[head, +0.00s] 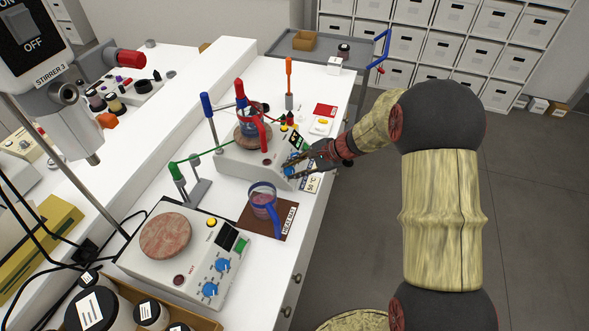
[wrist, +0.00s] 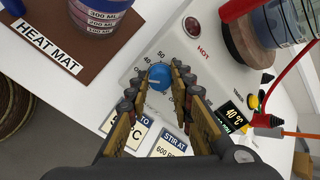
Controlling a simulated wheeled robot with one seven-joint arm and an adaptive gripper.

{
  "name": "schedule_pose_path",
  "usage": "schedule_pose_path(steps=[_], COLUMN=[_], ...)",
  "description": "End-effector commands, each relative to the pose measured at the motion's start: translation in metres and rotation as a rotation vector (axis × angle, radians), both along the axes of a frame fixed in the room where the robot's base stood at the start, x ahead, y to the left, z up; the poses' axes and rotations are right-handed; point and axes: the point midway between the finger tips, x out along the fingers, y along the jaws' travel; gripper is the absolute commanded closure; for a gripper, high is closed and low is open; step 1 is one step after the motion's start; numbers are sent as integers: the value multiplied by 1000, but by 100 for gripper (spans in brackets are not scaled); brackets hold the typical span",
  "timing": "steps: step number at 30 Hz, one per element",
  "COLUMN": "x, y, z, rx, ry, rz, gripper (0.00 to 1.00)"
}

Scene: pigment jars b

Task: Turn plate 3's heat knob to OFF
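The far hot plate (head: 240,160) is white, with a stirred beaker (head: 250,118) on its round top. Its front panel also shows in the wrist view (wrist: 215,75). A blue knob (wrist: 159,77) on that panel has a pale pointer mark and a printed scale with 40 and 50 beside it. My gripper (wrist: 160,68) has one fingertip on each side of this knob, apparently touching it. The fingers hide part of the scale. In the head view my gripper (head: 293,170) reaches the panel from the right. I cannot read a plate number.
A nearer hot plate (head: 195,262) with two blue knobs stands at the front left. A beaker of purple liquid (head: 263,203) sits on the brown heat mat (head: 252,220). A red clamp (head: 250,115) and upright rods stand close by. The aisle to the right is clear.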

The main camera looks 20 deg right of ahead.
Motion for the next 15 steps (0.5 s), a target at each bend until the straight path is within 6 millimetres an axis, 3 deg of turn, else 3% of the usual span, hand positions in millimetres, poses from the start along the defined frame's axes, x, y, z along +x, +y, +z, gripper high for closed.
schedule_pose_path(steps=[9,15], x=[0,0], y=[0,0], z=[0,0], rx=[0,0], ry=[0,1], rz=[0,-1], gripper=[60,60])
